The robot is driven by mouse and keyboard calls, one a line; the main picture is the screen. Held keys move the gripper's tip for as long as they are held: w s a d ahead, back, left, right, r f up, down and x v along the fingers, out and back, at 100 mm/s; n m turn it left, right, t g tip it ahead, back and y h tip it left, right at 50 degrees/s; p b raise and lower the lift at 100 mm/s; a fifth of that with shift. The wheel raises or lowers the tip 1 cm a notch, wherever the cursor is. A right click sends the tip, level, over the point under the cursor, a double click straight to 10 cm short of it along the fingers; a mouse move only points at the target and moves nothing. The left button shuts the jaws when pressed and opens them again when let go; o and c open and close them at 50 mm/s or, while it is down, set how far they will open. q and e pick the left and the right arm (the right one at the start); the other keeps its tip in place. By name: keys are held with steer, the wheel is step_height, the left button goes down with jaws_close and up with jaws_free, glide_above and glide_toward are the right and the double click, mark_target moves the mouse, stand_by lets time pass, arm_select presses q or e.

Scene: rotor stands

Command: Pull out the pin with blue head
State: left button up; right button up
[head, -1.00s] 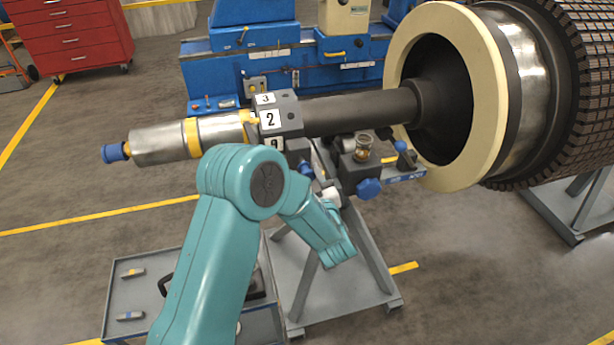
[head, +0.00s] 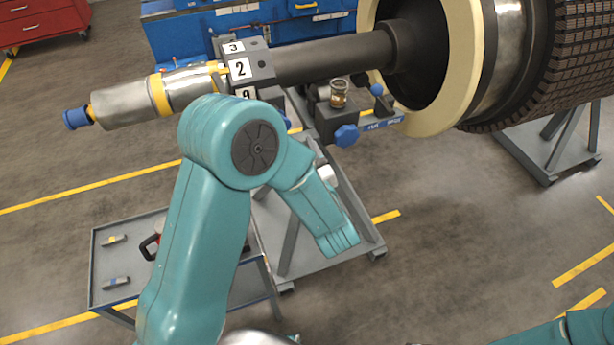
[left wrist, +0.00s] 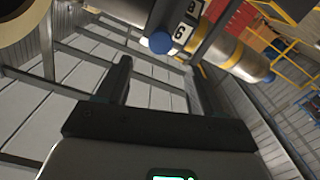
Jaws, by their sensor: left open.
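A round blue head (left wrist: 160,43) shows in the left wrist view, beside a dark block with a number 6 label (left wrist: 181,34). It lies ahead of my left gripper (left wrist: 160,75), which is open and empty, apart from the head. In the head view a numbered block (head: 246,67) sits on the shaft. A small blue piece (head: 287,123) shows below it, partly hidden by my left arm. I cannot tell if it is the same blue head. My left fingertips are hidden there. Part of my right arm shows at lower right; its gripper is out of view.
A blue knob (head: 346,135) and a glass cup (head: 338,93) sit on the stand (head: 348,215). A blue cap (head: 76,118) ends the shaft. The large rotor (head: 540,60) is at upper right. A grey cart (head: 107,255) stands at lower left. The right floor is open.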

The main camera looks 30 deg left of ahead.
arm_select(q)
steer(key=b+v, duration=0.1)
steer(key=v, duration=0.6)
steer(key=shift+r, duration=0.1)
